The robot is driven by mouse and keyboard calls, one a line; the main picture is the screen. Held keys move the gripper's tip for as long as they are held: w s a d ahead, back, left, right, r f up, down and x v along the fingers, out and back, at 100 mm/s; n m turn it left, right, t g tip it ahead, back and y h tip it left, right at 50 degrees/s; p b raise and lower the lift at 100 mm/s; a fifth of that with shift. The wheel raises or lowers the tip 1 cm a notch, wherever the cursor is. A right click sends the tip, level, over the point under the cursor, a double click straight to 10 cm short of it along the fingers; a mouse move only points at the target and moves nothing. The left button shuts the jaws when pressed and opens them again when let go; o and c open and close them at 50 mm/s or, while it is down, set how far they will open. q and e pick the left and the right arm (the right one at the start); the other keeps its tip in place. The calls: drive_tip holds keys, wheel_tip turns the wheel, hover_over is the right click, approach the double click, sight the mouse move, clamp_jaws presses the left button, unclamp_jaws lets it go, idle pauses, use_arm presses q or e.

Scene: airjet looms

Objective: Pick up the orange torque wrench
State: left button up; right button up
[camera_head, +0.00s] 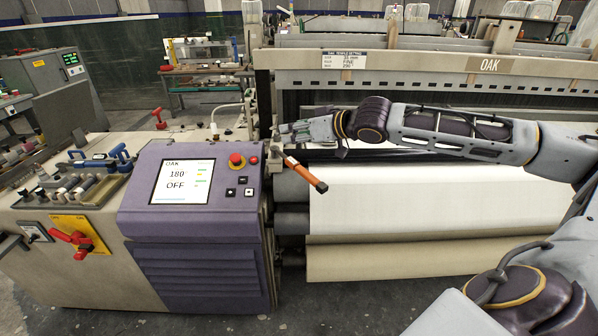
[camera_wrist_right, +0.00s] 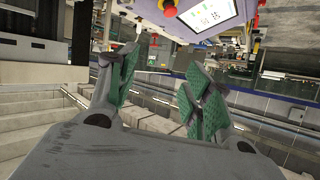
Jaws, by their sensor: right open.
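The orange torque wrench (camera_head: 305,174) has an orange handle with a dark end. In the head view it slants down to the right from the loom's edge, just right of the purple control panel. My right gripper (camera_head: 284,132) reaches in from the right and is above the wrench's upper end, apart from the orange handle. In the right wrist view its green-padded fingers (camera_wrist_right: 158,88) stand wide apart with nothing clearly held between them. I cannot make out the wrench for certain in that view. My left gripper is not in view.
The purple control panel (camera_head: 194,190) with a screen and a red emergency button (camera_head: 237,160) stands left of the wrench. The pale fabric roll (camera_head: 400,205) lies to its right, below my arm. A blue-handled tool (camera_head: 95,159) and small parts lie on the cabinet top.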

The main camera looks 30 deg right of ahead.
sight(300, 167)
drive_tip(key=s+d+f+g+h, duration=0.3)
drive_tip(key=s+d+f, duration=0.1)
drive_tip(key=f, duration=0.3)
drive_tip(key=shift+d+g, duration=0.4)
drive_tip(key=shift+d, duration=0.15)
drive_tip(key=shift+w+f, duration=0.1)
drive_tip(key=shift+f, duration=0.1)
drive_tip(key=shift+x, duration=4.2)
drive_tip(key=shift+w+d, duration=0.15)
drive_tip(key=shift+x, duration=2.5)
drive_tip(key=shift+d, duration=0.15)
drive_tip(key=shift+r, duration=0.1)
clamp_jaws()
